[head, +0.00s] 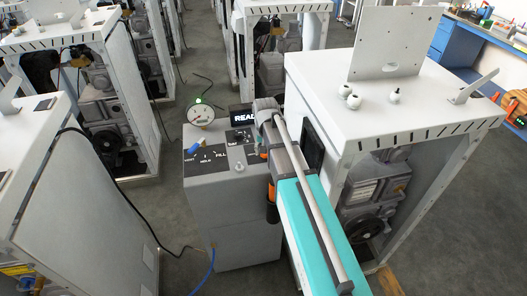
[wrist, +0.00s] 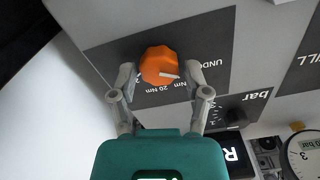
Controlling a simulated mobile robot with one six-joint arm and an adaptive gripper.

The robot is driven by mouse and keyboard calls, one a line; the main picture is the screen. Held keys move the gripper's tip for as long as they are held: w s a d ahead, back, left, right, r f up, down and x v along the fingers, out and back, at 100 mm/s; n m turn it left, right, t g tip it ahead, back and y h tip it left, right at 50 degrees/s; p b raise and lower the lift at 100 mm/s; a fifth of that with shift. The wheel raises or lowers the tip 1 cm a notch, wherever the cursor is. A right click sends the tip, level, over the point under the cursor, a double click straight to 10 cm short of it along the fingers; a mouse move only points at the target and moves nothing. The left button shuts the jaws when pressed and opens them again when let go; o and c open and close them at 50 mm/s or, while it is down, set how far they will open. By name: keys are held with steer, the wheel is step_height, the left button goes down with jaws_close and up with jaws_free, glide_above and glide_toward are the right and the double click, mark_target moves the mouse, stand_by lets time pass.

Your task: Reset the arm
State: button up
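In the wrist view, an orange knob (wrist: 160,64) with a white pointer mark sits on a dark panel (wrist: 215,48) with labels reading "UNDO" and "20 Nm", partly covered. My gripper (wrist: 160,75) is open, with one finger on the left and one on the right of the knob. A small gap shows between each fingertip and the knob. I cannot tell how far the tips are from the panel. In the head view my teal arm reaches up beside the grey dispenser box (head: 233,215), and the knob is hidden there.
The dispenser box carries a round gauge (head: 201,113), a "READ..." display (head: 242,117), a blue-handled valve (head: 197,147) and a fill/hold/vent panel. A white frame (head: 425,90) with several white knobs on top stands close on the right. More frames stand left and behind.

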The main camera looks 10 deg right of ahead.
steer(key=shift+o, duration=0.5)
steer(key=shift+s, duration=0.1)
steer(key=s+r+n+p, duration=0.2)
steer(key=s, duration=1.4)
steer(key=shift+s+a+n, duration=0.15)
steer(key=shift+a+n, duration=0.25)
steer(key=shift+a, duration=0.05)
